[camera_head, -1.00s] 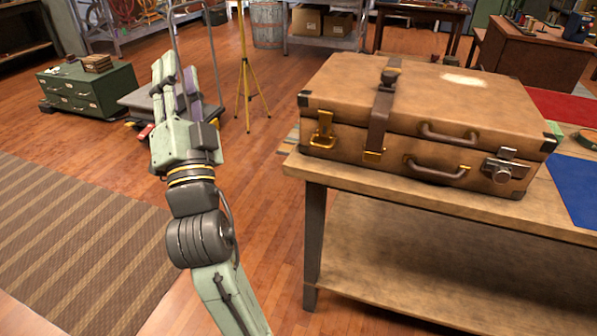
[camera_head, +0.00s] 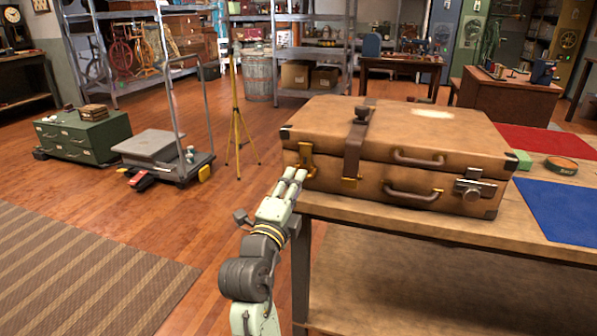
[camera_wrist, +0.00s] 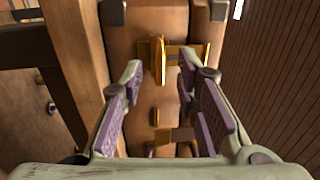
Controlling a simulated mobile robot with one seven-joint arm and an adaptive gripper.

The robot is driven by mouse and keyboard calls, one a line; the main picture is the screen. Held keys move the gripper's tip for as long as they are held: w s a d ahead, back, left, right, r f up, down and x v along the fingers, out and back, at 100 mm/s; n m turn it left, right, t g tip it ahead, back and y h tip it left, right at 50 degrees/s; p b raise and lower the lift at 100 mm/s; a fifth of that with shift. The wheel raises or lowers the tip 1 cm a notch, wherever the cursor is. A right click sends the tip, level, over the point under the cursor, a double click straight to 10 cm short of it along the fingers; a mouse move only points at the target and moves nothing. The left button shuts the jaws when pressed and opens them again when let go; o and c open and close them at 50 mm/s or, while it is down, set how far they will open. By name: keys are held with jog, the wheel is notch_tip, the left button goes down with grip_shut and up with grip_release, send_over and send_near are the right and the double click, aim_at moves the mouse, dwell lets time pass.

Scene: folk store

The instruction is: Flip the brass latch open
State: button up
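The brown suitcase (camera_head: 420,137) lies flat and closed on the wooden table. The brass latch (camera_head: 304,155) is at the left end of its front side, across the seam. In the wrist view the brass latch (camera_wrist: 158,62) appears just beyond my fingertips, roughly between them in the picture. My gripper (camera_wrist: 160,80) is open, with purple finger pads apart and nothing between them. In the head view my gripper (camera_head: 293,176) is just below and in front of the latch; I cannot tell whether it touches the suitcase.
A dark strap (camera_head: 356,140) with a brass buckle (camera_head: 350,183) crosses the suitcase right of the latch. A silver clasp (camera_head: 474,186) is at the front right. Blue cloth (camera_head: 562,205) lies to the right.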

aim_at(304, 161)
jog(key=shift+p+x, duration=0.3)
jog(key=shift+x, duration=1.7)
jog(key=shift+c, duration=0.4)
jog(key=c, duration=0.5)
jog(key=shift+r, duration=0.1)
grip_shut()
